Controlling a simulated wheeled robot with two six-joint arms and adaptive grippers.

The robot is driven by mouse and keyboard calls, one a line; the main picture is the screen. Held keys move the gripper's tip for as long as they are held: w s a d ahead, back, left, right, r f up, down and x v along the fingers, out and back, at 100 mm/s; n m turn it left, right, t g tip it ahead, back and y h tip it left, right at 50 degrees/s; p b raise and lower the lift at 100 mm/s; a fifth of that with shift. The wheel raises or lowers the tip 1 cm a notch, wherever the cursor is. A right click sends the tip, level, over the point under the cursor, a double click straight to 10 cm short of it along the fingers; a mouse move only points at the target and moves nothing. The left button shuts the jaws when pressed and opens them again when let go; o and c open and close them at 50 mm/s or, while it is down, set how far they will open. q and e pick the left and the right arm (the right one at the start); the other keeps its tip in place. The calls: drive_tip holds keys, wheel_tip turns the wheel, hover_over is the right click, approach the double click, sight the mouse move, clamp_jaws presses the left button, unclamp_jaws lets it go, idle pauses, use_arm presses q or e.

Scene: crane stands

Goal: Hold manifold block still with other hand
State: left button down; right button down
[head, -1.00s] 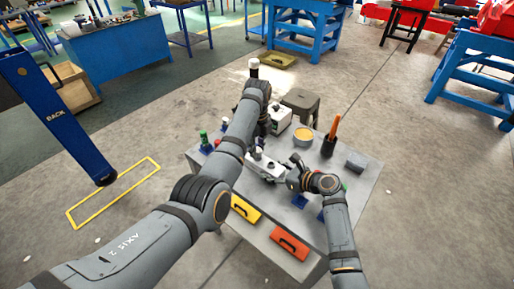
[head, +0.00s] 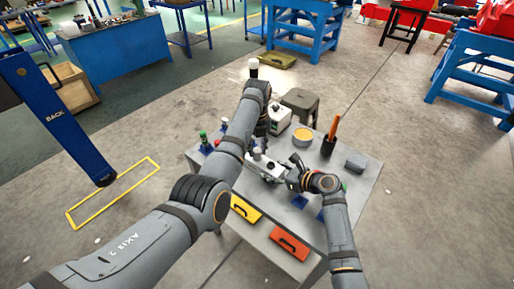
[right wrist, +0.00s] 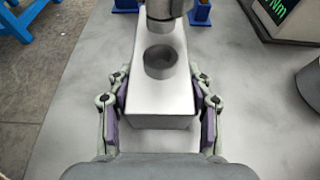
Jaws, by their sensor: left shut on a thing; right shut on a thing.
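The pale metal manifold block (head: 268,170) lies on the grey table, and in the right wrist view (right wrist: 160,105) it shows a dark round bore in its top. My right gripper (head: 292,172) is shut on the block, with one finger pad against each long side in the right wrist view (right wrist: 160,92). A grey cylindrical part (right wrist: 163,10) stands at the block's far end; its top is cut off by the frame. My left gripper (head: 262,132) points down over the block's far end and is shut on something. My left forearm hides much of it, so its grip is unclear.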

use_arm(q)
drive_tip(key=m, duration=0.5)
drive_tip(key=shift+w+d, duration=0.1)
drive_tip(key=c, duration=1)
unclamp_jaws()
drive_tip(key=shift+o, duration=0.2)
drive_tip(key=shift+c, duration=0.7)
